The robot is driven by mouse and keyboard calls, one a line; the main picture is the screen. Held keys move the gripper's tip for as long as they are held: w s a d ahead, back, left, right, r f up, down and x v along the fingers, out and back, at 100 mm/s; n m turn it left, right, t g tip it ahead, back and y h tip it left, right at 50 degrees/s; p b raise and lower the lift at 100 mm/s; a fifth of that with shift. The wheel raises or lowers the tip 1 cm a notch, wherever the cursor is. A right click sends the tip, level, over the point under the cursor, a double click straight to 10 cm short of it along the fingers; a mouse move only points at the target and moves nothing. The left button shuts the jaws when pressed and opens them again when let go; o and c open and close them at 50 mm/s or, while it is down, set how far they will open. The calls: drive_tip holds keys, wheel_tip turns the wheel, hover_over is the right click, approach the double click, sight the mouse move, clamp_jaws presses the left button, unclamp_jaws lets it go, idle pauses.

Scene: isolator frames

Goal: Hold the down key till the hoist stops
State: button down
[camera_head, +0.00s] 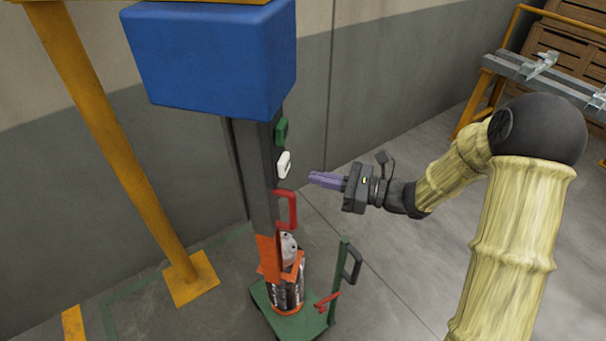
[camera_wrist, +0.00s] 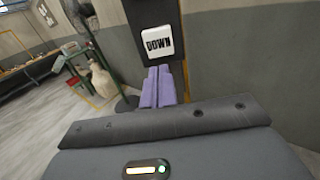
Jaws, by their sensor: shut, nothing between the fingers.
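The white down key (camera_head: 284,165) stands out from the dark post (camera_head: 257,185) under the blue box (camera_head: 215,52), between a green key (camera_head: 281,131) above and a red handle-like part (camera_head: 288,209) below. In the wrist view the key (camera_wrist: 157,43) reads DOWN and lies just beyond my fingertips. My gripper (camera_head: 313,179) has purple fingers, shut and empty, pointing at the post. In the head view they stand a little right of the key, with a visible gap. The fingers also show in the wrist view (camera_wrist: 158,75). I cannot tell which part is the hoist's load.
A green cart (camera_head: 308,322) carrying a metal cylinder (camera_head: 287,290) with orange parts stands at the post's foot. A yellow column (camera_head: 115,150) rises at left. A yellow-framed rack (camera_head: 487,92) and wooden crates (camera_head: 570,45) are at the right back. Floor between is clear.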

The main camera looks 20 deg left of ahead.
drive_tip(key=d+b, duration=0.1)
drive_tip(key=d, duration=0.7)
drive_tip(key=shift+s+f, duration=0.15)
drive_tip(key=s+d+f+n+g+h+p, duration=0.1)
drive_tip(key=s+d+f+n+g+h, duration=0.1)
drive_tip(key=s+d+f+n+h, duration=0.25)
drive_tip(key=s+d+f+n+g+h, duration=0.1)
drive_tip(key=s+f+n+h, duration=0.1)
drive_tip(key=s+n+h, duration=0.35)
drive_tip(key=s+d+r+n+t+h+p, duration=0.1)
drive_tip(key=d+r+n+t+h, duration=0.1)
drive_tip(key=d+n+t+h, duration=0.3)
drive_tip(key=d+n+h, duration=0.3)
drive_tip(key=d, duration=0.3)
drive_tip(key=shift+s, duration=0.35)
